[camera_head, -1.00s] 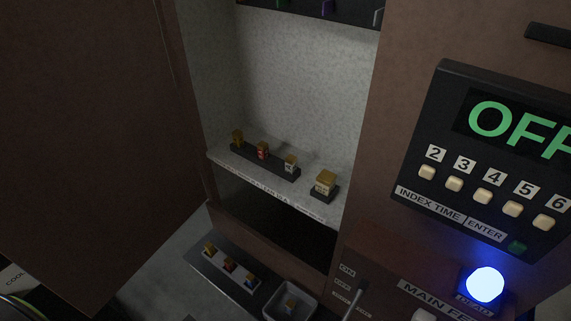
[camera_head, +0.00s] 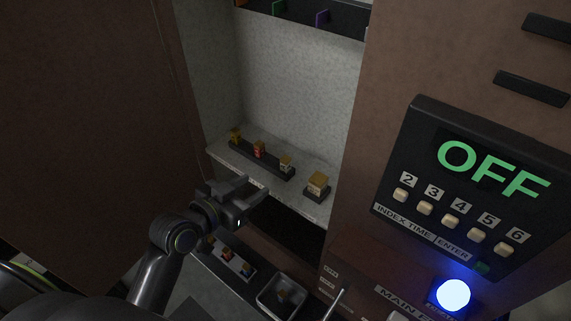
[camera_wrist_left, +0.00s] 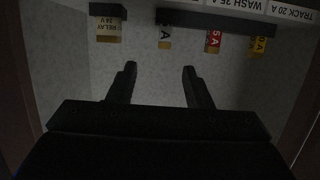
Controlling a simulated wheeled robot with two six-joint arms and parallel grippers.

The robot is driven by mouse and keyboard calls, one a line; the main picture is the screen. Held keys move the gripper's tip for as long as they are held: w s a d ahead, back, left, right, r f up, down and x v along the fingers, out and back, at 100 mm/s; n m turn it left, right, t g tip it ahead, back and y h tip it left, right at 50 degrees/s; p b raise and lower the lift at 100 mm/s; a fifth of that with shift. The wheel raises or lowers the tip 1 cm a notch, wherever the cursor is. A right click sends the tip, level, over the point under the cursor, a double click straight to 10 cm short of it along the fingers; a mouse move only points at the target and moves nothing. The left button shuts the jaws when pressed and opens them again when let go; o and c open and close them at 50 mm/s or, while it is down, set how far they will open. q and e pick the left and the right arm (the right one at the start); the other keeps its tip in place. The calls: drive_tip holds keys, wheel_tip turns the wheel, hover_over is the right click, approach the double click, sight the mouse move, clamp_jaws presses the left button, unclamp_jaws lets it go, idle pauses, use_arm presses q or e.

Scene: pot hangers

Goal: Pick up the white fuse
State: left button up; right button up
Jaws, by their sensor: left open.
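The white fuse (camera_head: 286,163) sits at the right end of a dark fuse strip (camera_head: 268,164) on a pale shelf inside the open cabinet. It has a gold top and pale face in the head view. In the left wrist view the white fuse (camera_wrist_left: 165,38) appears beyond the fingertips, roughly in line with the gap between them. My left gripper (camera_head: 254,190) is in front of the shelf, open and empty, apart from the fuse. Its two fingers (camera_wrist_left: 159,68) point toward the strip in the wrist view. My right gripper is not in view.
A red fuse (camera_head: 259,148) and yellow fuse (camera_head: 236,134) share the strip. A relay (camera_head: 318,182) stands to its right. Below are a plate with spare fuses (camera_head: 232,262) and a small bin (camera_head: 282,297). The cabinet door (camera_head: 90,130) stands left; a control panel (camera_head: 470,190) is right.

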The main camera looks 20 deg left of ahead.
sight(283, 164)
use_arm(q)
drive_tip(key=p+x, duration=0.2)
drive_tip(key=x, duration=0.9)
drive_tip(key=shift+w+f, duration=0.15)
drive_tip(key=shift+a+p+x, duration=0.2)
drive_tip(key=shift+p+x, duration=0.15)
drive_tip(key=shift+x, duration=0.75)
drive_tip(key=shift+a+p+x, duration=0.15)
drive_tip(key=shift+p+x, duration=0.2)
drive_tip(key=shift+x, duration=0.7)
drive_tip(key=shift+w+d, duration=0.2)
drive_tip(key=shift+w, duration=0.4)
clamp_jaws()
